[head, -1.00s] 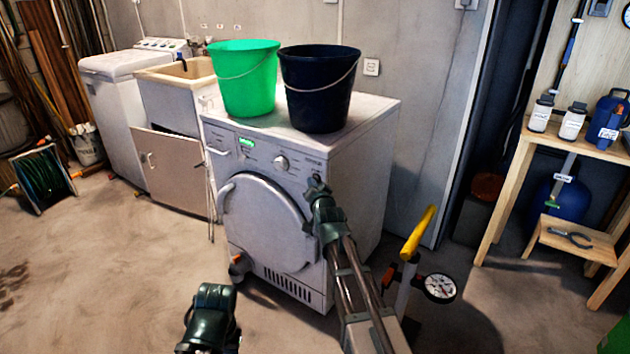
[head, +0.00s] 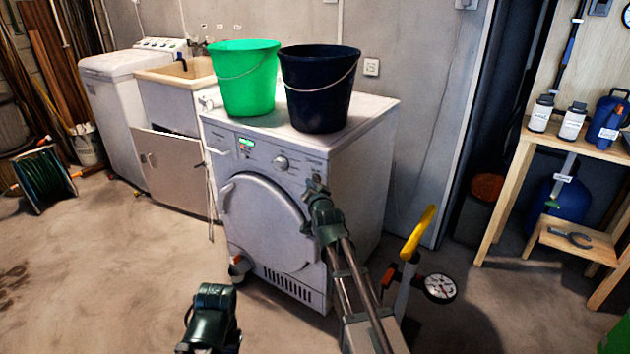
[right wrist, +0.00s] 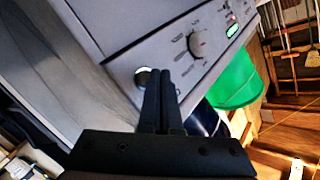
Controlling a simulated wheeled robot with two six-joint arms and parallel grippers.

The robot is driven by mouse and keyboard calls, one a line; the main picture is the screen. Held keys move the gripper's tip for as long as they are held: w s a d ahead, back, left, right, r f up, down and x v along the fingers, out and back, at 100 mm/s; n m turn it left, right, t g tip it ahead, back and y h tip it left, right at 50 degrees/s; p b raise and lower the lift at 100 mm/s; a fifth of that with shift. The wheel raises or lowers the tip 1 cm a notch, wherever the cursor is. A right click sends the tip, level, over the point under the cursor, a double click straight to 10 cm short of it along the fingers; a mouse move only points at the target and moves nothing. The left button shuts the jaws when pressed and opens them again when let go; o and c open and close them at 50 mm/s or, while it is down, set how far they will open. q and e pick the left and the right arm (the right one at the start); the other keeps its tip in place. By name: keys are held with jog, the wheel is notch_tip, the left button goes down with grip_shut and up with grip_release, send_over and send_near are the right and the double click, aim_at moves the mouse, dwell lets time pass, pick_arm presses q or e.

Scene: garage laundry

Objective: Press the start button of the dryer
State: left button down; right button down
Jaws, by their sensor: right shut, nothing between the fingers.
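The dryer (head: 258,215) is a white front-loader with a round door, a dial (head: 281,162) and a green-lit display (head: 246,142). My right gripper (head: 316,184) is at the right end of its control panel. In the right wrist view its fingers (right wrist: 166,73) are shut and empty. A round, pale, dark-rimmed button (right wrist: 143,77) is right beside the fingertips and partly hidden by them. I cannot tell whether they touch it or the panel. The dial (right wrist: 197,44) is up and right of them. My left arm's dark end (head: 211,318) is low in the head view; its fingers are not clear.
A green bucket (head: 245,80) and a dark bucket (head: 318,88) stand on the dryer. A yellow-handled pump with a gauge (head: 440,287) stands on the floor right of my right arm. A wooden bench (head: 515,170) is farther right. The floor at left is open.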

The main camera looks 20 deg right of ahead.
jog(key=shift+s+a, duration=0.1)
jog(key=shift+a, duration=0.05)
jog(key=shift+s+a, duration=0.8)
jog(key=shift+a, duration=0.2)
jog(key=shift+s+a, duration=0.75)
jog(key=shift+a, duration=0.2)
jog(key=s+a+f+n+g, duration=0.5)
jog(key=s+a+f+g, duration=0.35)
jog(key=s+f, duration=0.4)
jog(key=s+a+f+n+g, duration=0.3)
jog(key=s+a+n+g, duration=0.1)
jog(key=s, duration=0.7)
jog(key=s+a+f+n+g, duration=0.3)
jog(key=s+n+g, duration=0.1)
jog(key=s, duration=0.7)
notch_tip(320, 180, up, 32)
jog(key=p, duration=3.2)
jog(key=shift+w+a+y, duration=0.15)
jog(key=shift+w+y, duration=0.05)
jog(key=shift+y, duration=0.2)
jog(key=shift+f, duration=0.15)
